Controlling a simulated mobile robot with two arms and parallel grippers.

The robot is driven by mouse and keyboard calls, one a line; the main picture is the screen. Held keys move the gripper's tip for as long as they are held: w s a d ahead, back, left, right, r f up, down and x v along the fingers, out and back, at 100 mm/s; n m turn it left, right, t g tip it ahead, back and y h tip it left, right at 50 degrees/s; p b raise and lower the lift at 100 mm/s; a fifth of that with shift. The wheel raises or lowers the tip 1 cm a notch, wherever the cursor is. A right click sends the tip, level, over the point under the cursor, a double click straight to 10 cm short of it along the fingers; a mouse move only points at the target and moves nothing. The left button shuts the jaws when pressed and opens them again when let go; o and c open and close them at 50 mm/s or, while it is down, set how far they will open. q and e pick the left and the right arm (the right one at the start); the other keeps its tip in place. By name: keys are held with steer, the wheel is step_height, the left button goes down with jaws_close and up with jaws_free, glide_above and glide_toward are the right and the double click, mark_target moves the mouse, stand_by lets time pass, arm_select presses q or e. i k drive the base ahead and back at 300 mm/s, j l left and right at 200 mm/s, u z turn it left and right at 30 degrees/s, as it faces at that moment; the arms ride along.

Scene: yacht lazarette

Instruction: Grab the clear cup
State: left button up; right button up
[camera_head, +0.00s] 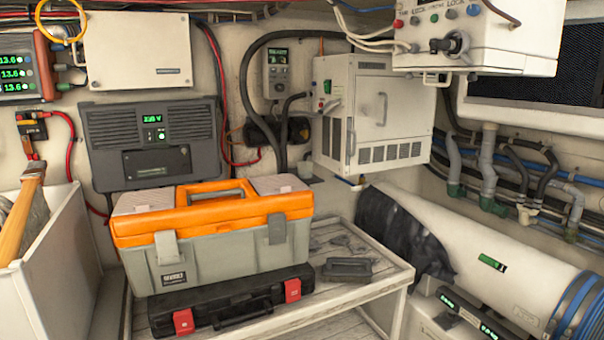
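A small greyish, cup-like thing (305,169) stands upright at the back of the workbench, just right of the orange toolbox lid. It looks partly see-through, but it is too small to be sure that it is the clear cup. Its lower part is hard to make out beside the toolbox. No other cup shows. Neither of my grippers is in view.
A grey toolbox with an orange lid (215,215) and a flat black case with red latches (240,300) fill the bench's left and front. A black tool (347,270) lies on the bench top (385,280). A white cabinet (372,112) hangs behind. A large white cylinder (470,250) lies right.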

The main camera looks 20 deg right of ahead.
mark_target(305, 169)
steer(key=i+l+z, duration=0.1)
steer(key=z, duration=0.35)
steer(key=i+l+z, duration=0.2)
steer(key=z, duration=0.3)
steer(key=i+l+z, duration=0.15)
steer(key=z, duration=0.3)
